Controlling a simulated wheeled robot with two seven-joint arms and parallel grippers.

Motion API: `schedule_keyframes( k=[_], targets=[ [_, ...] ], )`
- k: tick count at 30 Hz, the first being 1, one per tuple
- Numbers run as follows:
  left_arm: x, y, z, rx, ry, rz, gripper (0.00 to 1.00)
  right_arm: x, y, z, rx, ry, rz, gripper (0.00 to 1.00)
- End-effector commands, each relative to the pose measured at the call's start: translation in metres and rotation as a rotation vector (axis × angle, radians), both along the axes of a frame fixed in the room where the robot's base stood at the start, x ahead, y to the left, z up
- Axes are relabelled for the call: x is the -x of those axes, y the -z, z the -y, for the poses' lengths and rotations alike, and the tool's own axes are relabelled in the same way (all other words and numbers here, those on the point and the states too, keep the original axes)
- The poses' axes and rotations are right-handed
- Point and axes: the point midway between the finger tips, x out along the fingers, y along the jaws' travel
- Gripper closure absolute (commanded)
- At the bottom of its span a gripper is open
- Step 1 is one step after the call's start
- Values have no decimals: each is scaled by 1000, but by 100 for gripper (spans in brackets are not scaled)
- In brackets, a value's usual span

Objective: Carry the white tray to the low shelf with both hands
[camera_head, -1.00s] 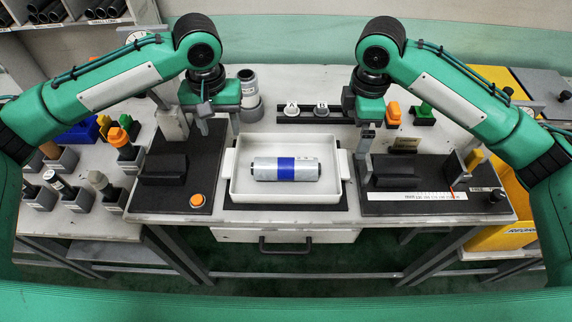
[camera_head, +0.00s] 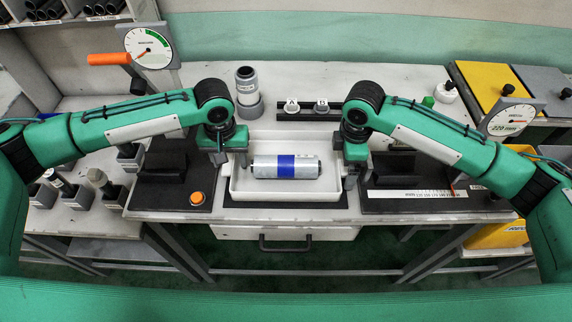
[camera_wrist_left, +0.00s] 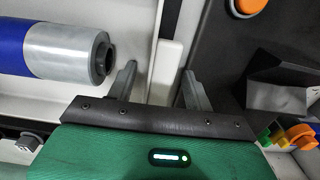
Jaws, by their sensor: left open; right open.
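The white tray (camera_head: 285,197) sits on a dark mat at the front middle of the bench. A silver roll with a blue band (camera_head: 287,168) lies in it. My left gripper (camera_head: 224,168) is open at the tray's left end; in the left wrist view its fingers (camera_wrist_left: 160,88) stand on either side of the tray's white end wall and handle (camera_wrist_left: 168,52), apart from it as far as I can tell. My right gripper (camera_head: 349,172) is open at the tray's right end, its fingertips partly hidden. I cannot tell which surface is the low shelf.
A black block and an orange button (camera_head: 197,198) are left of the tray. A ruler strip (camera_head: 420,193) lies to the right. A dark rail with knobs A and B (camera_head: 305,112) and a grey cylinder (camera_head: 247,85) stand behind. A drawer (camera_head: 285,234) is below the bench front.

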Motion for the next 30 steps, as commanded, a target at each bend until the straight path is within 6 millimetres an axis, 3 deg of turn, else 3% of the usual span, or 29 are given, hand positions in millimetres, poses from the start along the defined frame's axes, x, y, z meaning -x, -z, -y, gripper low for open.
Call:
schedule_keyframes(
  k=[11, 18, 30],
  targets=[
    [0, 4, 0, 0, 0, 0, 50, 0, 4, 0, 0, -1, 0, 2],
    [0, 4, 0, 0, 0, 0, 97, 0, 4, 0, 0, -1, 0, 49],
    [0, -1, 0, 1, 0, 0, 100, 0, -1, 0, -1, -1, 1, 50]
  ],
)
